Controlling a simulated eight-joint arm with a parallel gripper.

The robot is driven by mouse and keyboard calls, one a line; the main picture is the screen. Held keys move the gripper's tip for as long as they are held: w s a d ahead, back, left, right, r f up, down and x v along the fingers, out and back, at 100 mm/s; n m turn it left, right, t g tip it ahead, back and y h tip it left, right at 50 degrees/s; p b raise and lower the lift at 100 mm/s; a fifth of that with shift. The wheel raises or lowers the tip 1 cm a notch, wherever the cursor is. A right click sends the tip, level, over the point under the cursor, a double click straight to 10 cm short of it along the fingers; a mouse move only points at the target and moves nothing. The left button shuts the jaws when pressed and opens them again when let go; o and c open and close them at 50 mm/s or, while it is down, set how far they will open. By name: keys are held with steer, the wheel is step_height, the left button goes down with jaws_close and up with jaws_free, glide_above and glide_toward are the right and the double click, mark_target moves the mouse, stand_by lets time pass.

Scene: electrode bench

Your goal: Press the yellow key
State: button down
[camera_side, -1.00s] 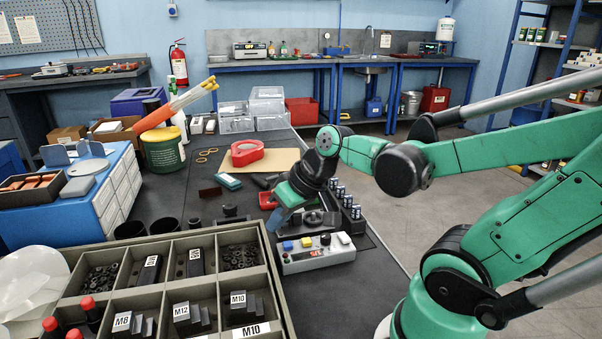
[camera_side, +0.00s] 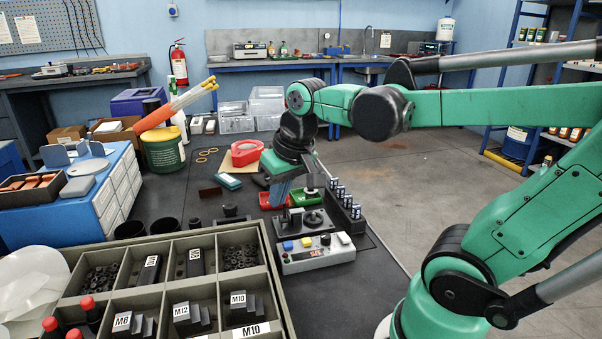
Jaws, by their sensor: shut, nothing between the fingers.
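A white control box (camera_side: 316,262) lies on the dark bench in front of my gripper. Its top carries a row of keys: a blue key (camera_side: 288,245), the yellow key (camera_side: 306,242), a black round knob (camera_side: 325,239) and a white key (camera_side: 344,238). A small red display (camera_side: 312,254) is on its front. My gripper (camera_side: 285,207) is shut and empty, pointing down behind the box, up and left of the yellow key. It appears apart from the key. The fingertips are small and hard to make out against the dark things behind.
A dark round fixture (camera_side: 314,219) stands just behind the box. A rack with several small cylinders (camera_side: 346,203) is to its right. Red (camera_side: 268,201) and green (camera_side: 309,197) trays lie behind. A divided parts crate (camera_side: 262,240) stands close on the left. The bench right of the box is clear.

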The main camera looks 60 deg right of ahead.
mark_target(306, 239)
steer(key=s+d+r+m+g, duration=0.1)
steer(key=d+r+m+g, duration=0.1)
steer(key=d+m+g, duration=0.2)
steer(key=d+m, duration=0.1)
steer(key=d, duration=0.2)
steer(key=shift+d+r+y, duration=0.15)
steer(key=shift+d+y, duration=0.05)
steer(key=shift+y, duration=0.2)
step_height(306, 239, down, 14)
stand_by(0.4)
steer(key=shift+f, duration=0.95)
step_height(306, 239, up, 14)
steer(key=shift+r, duration=0.25)
stand_by(0.3)
